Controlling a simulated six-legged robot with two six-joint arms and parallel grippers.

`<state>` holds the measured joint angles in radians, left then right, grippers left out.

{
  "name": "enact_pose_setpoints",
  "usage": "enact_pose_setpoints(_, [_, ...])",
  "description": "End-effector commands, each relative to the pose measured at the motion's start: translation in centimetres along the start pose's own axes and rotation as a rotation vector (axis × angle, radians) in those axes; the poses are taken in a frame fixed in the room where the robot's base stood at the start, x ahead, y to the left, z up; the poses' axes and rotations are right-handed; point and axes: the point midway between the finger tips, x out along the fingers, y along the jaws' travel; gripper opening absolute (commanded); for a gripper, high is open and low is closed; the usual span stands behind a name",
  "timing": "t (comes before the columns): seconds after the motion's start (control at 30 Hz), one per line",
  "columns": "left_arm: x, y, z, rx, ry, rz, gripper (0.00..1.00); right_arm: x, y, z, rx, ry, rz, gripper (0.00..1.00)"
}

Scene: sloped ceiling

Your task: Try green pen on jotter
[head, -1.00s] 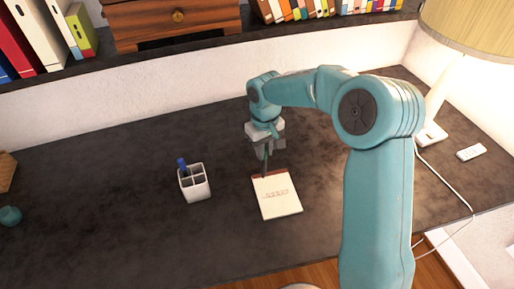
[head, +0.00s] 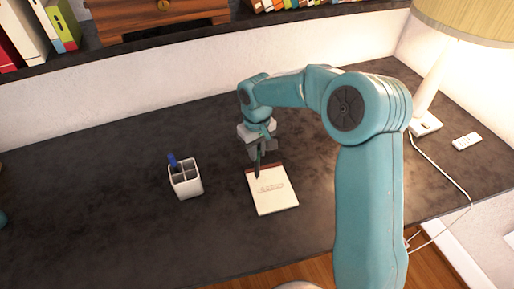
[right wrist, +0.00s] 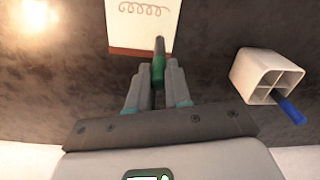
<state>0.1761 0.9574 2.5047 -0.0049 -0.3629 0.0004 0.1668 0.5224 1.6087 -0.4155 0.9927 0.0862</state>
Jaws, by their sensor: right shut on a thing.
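The jotter (head: 273,197) lies flat on the dark desk, a white page with a dark red-brown band at its far edge. A looped scribble shows on the page, also in the right wrist view (right wrist: 143,28). My right gripper (head: 262,151) is shut on the green pen (right wrist: 159,62), which points down at the band end of the jotter. The pen also shows dark in the head view (head: 257,164). I cannot tell whether its tip touches the page. My left gripper is not in view.
A white divided pen holder (head: 188,187) with a blue pen (head: 172,160) stands left of the jotter. A lamp (head: 437,80) and a white remote (head: 466,141) are at the right. A shelf with books and a wooden drawer box (head: 160,18) runs along the back.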

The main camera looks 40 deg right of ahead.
Motion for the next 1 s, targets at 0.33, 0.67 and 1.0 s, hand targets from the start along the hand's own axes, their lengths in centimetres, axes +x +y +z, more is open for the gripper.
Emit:
enact_pose_setpoints(0.33, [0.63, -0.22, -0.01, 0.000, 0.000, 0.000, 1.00, 0.88, 0.01, 0.01, 0.000, 0.000, 0.000, 0.00])
enact_pose_setpoints(0.67, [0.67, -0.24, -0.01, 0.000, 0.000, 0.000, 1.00, 0.92, 0.02, 0.01, 0.000, 0.000, 0.000, 0.00])
enact_pose_setpoints(1.0, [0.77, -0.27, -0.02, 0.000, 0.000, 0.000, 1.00, 1.04, 0.21, 0.06, 0.001, 0.000, 0.000, 0.00])
